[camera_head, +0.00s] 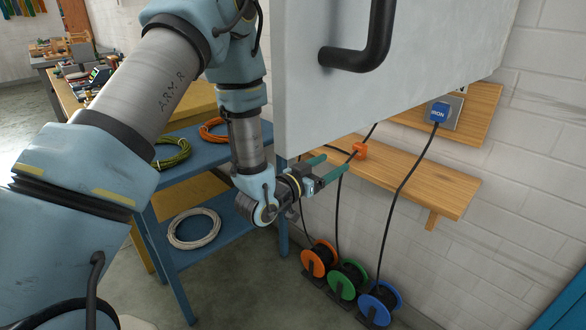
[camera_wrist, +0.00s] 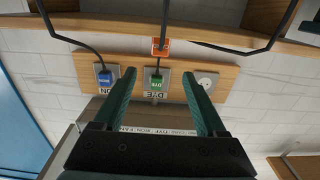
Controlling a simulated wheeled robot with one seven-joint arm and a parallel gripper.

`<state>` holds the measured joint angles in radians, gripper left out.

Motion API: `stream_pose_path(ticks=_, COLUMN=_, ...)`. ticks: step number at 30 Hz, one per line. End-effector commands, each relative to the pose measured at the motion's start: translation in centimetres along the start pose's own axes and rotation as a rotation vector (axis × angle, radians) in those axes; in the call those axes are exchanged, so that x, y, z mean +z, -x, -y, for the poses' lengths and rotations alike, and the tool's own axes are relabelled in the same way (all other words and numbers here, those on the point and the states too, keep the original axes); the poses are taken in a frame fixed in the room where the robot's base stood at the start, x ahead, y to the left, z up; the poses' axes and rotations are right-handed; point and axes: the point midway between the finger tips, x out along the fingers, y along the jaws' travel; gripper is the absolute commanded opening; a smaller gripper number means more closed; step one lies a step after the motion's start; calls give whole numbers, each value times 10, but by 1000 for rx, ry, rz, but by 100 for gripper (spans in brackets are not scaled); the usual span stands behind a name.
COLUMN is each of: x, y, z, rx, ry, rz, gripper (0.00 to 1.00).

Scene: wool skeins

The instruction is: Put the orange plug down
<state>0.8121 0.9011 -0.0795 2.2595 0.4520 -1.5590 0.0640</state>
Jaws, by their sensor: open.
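The orange plug (camera_head: 360,151) rests at the wooden shelf (camera_head: 440,190), with a black cord running from it. In the wrist view the plug (camera_wrist: 160,46) is centred just beyond my fingertips, against the shelf's edge (camera_wrist: 215,37). My gripper (camera_head: 337,162) is open, its two teal fingers apart and pointing at the plug. In the wrist view nothing is between the fingers (camera_wrist: 158,76), as far as I can see. The plug's contact with the shelf is too small to make out.
A wooden socket board holds a blue plug (camera_wrist: 104,77), a green plug (camera_wrist: 155,83) and an empty socket (camera_wrist: 207,82). A large grey panel with a black handle (camera_head: 362,45) hangs above my gripper. Orange, green and blue cable reels (camera_head: 380,303) stand on the floor.

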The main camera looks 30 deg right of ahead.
Motion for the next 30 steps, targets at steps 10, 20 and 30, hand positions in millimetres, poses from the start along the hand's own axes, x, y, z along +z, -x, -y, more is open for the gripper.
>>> stream_pose_path(ticks=10, x=-2, y=5, z=18, rx=-38, ry=-9, rz=44, gripper=74)
stream_pose_path(ticks=20, x=-2, y=129, z=175, rx=-453, ry=61, rz=553, gripper=74)
stream_pose_path(ticks=30, x=-18, y=364, z=194, rx=-878, ry=512, rz=1053, gripper=74)
